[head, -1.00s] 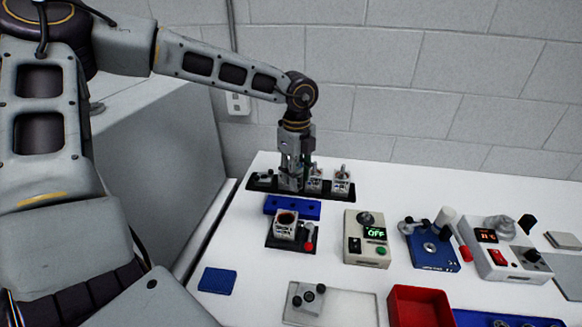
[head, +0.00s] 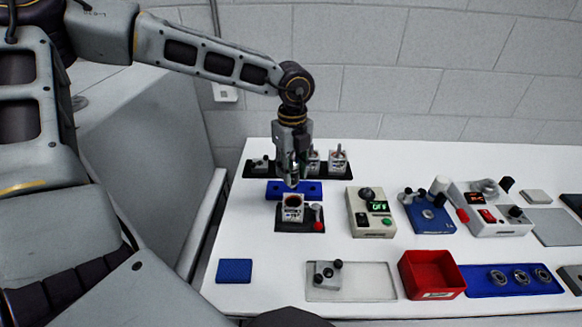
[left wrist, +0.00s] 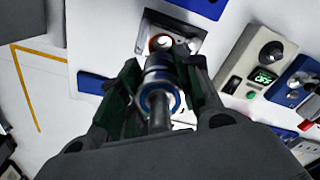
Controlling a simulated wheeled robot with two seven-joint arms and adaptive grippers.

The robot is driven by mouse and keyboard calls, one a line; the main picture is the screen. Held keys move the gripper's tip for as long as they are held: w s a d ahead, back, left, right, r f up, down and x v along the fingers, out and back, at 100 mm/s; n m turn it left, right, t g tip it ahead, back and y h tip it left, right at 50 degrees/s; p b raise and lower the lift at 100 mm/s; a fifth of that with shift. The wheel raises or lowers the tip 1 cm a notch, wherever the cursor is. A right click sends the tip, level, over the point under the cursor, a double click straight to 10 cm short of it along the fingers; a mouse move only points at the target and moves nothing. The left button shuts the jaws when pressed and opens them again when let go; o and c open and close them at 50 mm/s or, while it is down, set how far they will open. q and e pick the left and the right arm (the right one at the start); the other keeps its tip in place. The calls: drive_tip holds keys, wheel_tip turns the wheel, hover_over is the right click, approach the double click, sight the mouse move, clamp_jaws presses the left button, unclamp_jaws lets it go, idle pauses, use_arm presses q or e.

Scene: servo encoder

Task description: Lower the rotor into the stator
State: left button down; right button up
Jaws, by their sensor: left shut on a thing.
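The left wrist view shows the rotor between both fingers. The stator (head: 292,208) is a white-sided block with a round, copper-lined opening, standing in a black fixture with a red knob. It also shows in the left wrist view (left wrist: 161,42), just beyond the rotor. The rotor is above and apart from the stator, slightly behind it in the head view. My right gripper is not in view.
A black rack (head: 262,172) with more motor parts stands behind a blue block (head: 312,189). A grey box reading OFF (head: 371,212) stands to the right. A red bin (head: 431,274) and a blue tray of rings (head: 515,281) are in front. A blue pad (head: 234,271) lies front left.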

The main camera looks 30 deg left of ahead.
sight(294, 181)
use_arm(q)
drive_tip(key=shift+w, duration=0.15)
drive_tip(key=shift+w+d, duration=0.1)
drive_tip(key=shift+d, duration=0.1)
drive_tip(key=shift+a, duration=0.15)
idle(0.3)
drive_tip(key=shift+f, duration=0.45)
drive_tip(key=shift+f+b, duration=0.55)
drive_tip(key=shift+f, duration=1.35)
drive_tip(key=shift+r, duration=0.1)
